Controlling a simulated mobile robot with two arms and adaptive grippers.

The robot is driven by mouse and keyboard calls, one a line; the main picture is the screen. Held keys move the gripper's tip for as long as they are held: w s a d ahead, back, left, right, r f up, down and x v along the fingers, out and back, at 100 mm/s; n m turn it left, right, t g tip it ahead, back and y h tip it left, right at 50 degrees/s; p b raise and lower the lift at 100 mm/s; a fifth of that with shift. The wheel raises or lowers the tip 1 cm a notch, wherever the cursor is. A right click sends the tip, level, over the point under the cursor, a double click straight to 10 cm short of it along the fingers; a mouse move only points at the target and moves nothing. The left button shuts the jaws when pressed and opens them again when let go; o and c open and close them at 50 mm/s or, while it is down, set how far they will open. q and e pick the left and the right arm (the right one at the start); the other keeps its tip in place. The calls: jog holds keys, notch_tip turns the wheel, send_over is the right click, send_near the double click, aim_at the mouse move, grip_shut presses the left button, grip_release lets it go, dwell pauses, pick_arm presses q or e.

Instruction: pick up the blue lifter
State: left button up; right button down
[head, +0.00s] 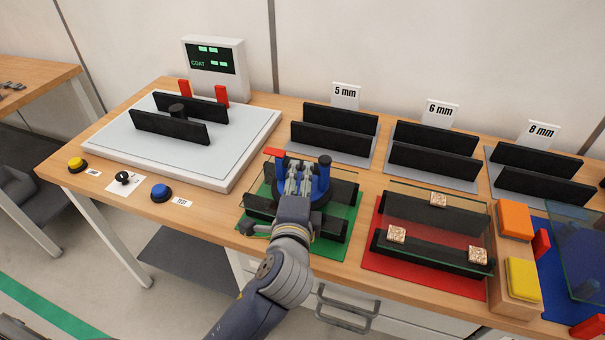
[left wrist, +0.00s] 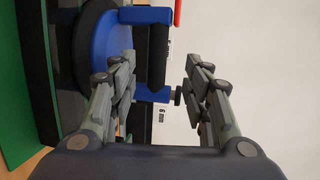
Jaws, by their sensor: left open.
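The blue lifter (head: 323,178) sits on a glass pane over the green mat (head: 347,221). It has a round blue base with a black rim and a raised black handle. In the left wrist view the lifter (left wrist: 97,40) shows at upper left, with its black handle bar (left wrist: 158,50) ahead, between the lines of the two fingers. My left gripper (head: 298,180) is over the lifter and hides part of it. Its fingers (left wrist: 155,85) are apart, with nothing held between them. I cannot tell whether they touch the handle. My right gripper is not in view.
A red mat (head: 385,262) with a glass pane and small blocks lies to the right. Black racks labelled 5 mm (head: 335,120), 6 mm and 8 mm stand behind. A white coating station (head: 215,165) is at left. Orange (head: 515,220) and yellow pads (head: 523,279) are at right.

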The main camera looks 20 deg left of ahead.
pick_arm(q)
jog(key=shift+x, duration=0.9)
jog(key=shift+w, duration=0.35)
jog(key=p+x, duration=0.2)
jog(key=x, duration=0.2)
jog(key=shift+d+f, duration=0.15)
jog(key=shift+d, duration=0.05)
jog(key=shift+w+a+f, duration=0.1)
jog(key=shift+w+f, duration=0.05)
jog(key=shift+w, duration=0.35)
jog(key=c, duration=0.5)
grip_shut()
jog(key=shift+r, duration=0.35)
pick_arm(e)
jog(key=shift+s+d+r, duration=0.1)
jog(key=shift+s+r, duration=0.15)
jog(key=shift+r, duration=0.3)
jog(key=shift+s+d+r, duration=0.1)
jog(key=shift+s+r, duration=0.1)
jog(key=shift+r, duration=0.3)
